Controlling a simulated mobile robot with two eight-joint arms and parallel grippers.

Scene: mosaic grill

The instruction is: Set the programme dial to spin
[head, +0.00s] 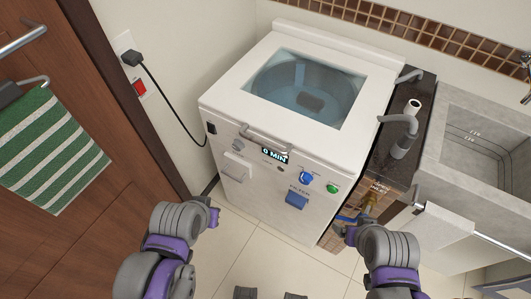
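The white top-loading washing machine (225,100) stands against the back wall with its front panel facing me. A round blue dial (306,177) sits on the front panel, right of the display (275,156), which reads 0 MIN. The dial's markings are too small to read, so its setting cannot be told. My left gripper (213,213) is low in front of the machine's left side, apart from the panel. My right gripper (344,229) is in front of its lower right corner, below and right of the dial. Neither gripper's finger opening shows clearly, and no held object is visible.
A green button (333,188) and blue filter flap (297,199) are near the dial. A handle bar (267,139) sticks out above the display. A grey sink (480,120) with pipes stands right; a wooden door with a striped towel (50,150) is left. Floor between my grippers is clear.

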